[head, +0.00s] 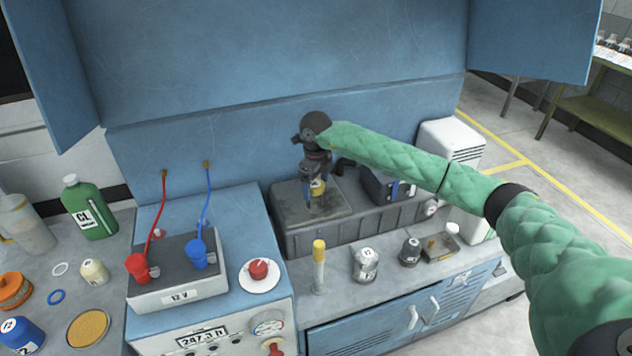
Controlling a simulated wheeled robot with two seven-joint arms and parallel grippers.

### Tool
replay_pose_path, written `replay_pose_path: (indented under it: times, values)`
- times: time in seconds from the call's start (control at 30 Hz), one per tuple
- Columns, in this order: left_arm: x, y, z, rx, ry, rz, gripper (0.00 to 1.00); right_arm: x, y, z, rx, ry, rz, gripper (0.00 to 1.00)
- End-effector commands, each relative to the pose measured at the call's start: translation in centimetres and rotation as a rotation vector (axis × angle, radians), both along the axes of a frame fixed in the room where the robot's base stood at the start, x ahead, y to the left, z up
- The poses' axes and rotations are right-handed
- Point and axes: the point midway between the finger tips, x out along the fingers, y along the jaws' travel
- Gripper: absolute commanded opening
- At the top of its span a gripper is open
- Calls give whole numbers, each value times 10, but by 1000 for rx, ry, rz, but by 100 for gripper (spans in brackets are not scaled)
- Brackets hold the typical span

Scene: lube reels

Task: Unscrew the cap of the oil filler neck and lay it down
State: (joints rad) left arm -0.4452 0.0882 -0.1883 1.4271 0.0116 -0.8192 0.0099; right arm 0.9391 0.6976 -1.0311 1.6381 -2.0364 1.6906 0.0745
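My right gripper (315,202) points straight down over the left part of a dark grey metal housing (290,222) at the back of the bench. A small yellow patch (318,187) shows between or just behind its fingers; I cannot tell whether it is a cap or part of the gripper. The fingertips reach close to the housing's top, and their gap is too small to read. The oil filler neck and its cap cannot be made out for certain; the gripper may hide them. My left gripper is not in view.
In front of the housing stand a yellow-topped tube (318,268), a clear jar (365,265), a dark bottle (409,251) and a small tray (438,250). Blue cabinet doors (535,35) overhang the bench.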

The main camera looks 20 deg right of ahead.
Motion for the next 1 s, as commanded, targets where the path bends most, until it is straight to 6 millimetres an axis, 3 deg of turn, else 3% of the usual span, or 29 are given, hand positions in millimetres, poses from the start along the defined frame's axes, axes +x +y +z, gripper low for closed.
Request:
replay_pose_path:
  times: [0.03,0.2,0.23,0.47,1.0]
  values:
    - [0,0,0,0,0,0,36,0,0,0,0,0,0,70]
    - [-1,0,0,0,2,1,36,0,0,0,0,0,0,37]
    - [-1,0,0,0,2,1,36,0,0,0,0,0,0,34]
    - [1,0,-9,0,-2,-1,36,1,0,-2,0,-1,49,34]
    - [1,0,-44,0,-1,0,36,2,-2,-3,0,-1,352,34]
